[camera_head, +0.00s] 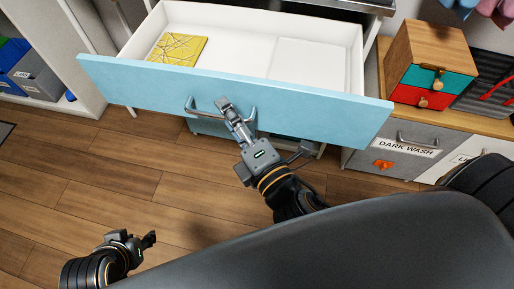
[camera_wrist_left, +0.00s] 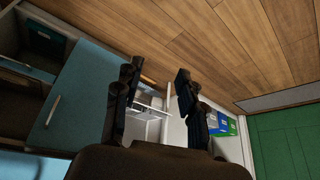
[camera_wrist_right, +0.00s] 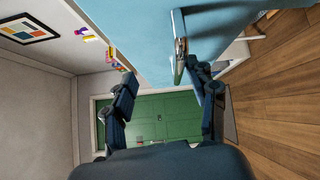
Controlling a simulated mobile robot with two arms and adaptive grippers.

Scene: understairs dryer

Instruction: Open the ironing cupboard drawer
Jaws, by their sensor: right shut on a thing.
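The light-blue drawer (camera_head: 300,112) of the ironing cupboard stands pulled far out, its white inside showing. A grey bar handle (camera_head: 190,106) is on its front; the handle also shows in the right wrist view (camera_wrist_right: 180,50). My left gripper (camera_head: 148,241) is low at the left, above the floor, away from the drawer. Its fingers (camera_wrist_left: 155,80) are apart with nothing held between them.
A yellow patterned item (camera_head: 177,49) and a flat white item (camera_head: 310,62) lie in the drawer. At the right are a small wooden box (camera_head: 425,45) and grey laundry fronts (camera_head: 375,160), one labelled DARK WASH. Bare wood floor (camera_head: 95,180) lies in front at the left.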

